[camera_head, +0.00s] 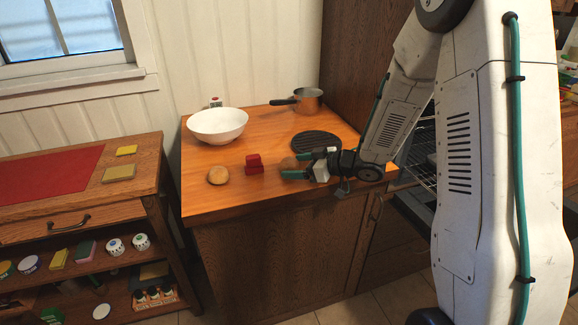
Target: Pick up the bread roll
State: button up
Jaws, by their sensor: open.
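A round tan bread roll (218,175) sits on the wooden counter near its front left. A second round brown item (289,163) shows between the fingertips of my gripper, partly hidden; I cannot tell whether it is also a roll. My gripper (292,166) is open and points left, low over the counter's front right. I cannot tell whether its fingers touch the brown item. The tan roll is farther left, apart from the gripper.
A red block (254,164) stands between the tan roll and my gripper. Behind are a white bowl (217,123), a dark round trivet (316,141) and a metal pot (308,100). The counter's front edge (260,203) is close below. A lower wooden cabinet with a red mat (45,185) stands left.

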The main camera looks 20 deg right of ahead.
jog(key=shift+w+a+f, duration=0.2)
jog(key=shift+w+a, duration=0.25)
jog(key=c, duration=1.1)
jog(key=shift+o, duration=0.2)
